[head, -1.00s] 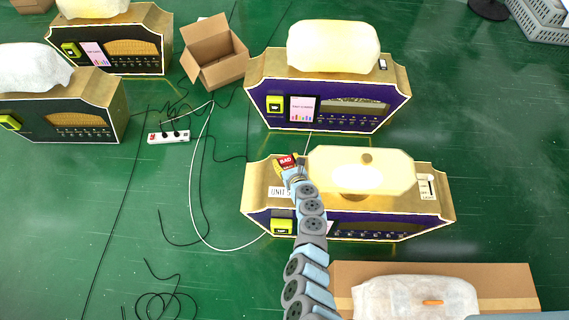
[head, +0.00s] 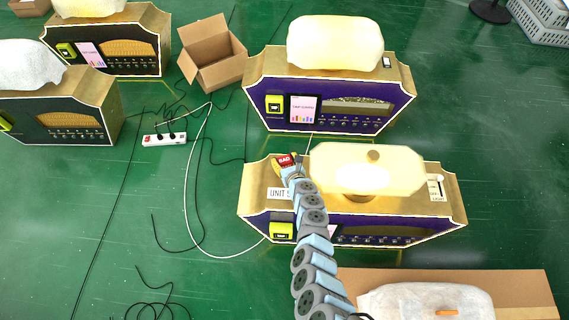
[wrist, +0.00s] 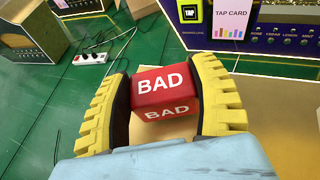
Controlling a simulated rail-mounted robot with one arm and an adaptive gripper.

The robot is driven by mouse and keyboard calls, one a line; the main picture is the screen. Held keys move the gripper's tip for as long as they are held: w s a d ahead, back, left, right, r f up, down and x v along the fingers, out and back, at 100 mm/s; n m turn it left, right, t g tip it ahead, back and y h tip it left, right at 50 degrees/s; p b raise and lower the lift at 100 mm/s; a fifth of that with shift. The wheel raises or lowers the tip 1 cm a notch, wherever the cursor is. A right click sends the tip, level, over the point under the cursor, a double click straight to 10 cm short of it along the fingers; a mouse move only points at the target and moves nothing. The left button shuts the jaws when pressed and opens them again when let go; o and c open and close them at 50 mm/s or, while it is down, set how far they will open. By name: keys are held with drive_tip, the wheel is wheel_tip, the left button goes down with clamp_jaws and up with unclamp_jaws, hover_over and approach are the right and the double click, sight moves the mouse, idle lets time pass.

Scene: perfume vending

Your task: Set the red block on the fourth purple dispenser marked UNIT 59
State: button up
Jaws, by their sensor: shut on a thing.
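The red block (wrist: 164,90), lettered BAD, is between the two yellow fingers of my gripper (wrist: 165,105) in the wrist view. The gripper is shut on it. In the head view the block (head: 285,160) is over the left part of the gold top of the near purple dispenser (head: 440,215). I cannot tell whether the block touches the top. A white label (head: 279,193) reading "UNIT" lies on that dispenser; my arm hides its number. My arm also covers part of the dispenser's front.
A lit cream cover (head: 367,170) stands on the near dispenser, right of my gripper. Another purple dispenser (head: 400,95) stands behind. An open carton (head: 212,55), power strip (head: 164,139) and cables are at left. A flat carton (head: 525,290) lies in front.

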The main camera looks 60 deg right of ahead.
drive_tip(key=shift+f, duration=0.35)
drive_tip(key=shift+f, duration=0.1)
drive_tip(key=shift+f, duration=0.15)
drive_tip(key=o, duration=1.2)
drive_tip(key=shift+r, duration=0.2)
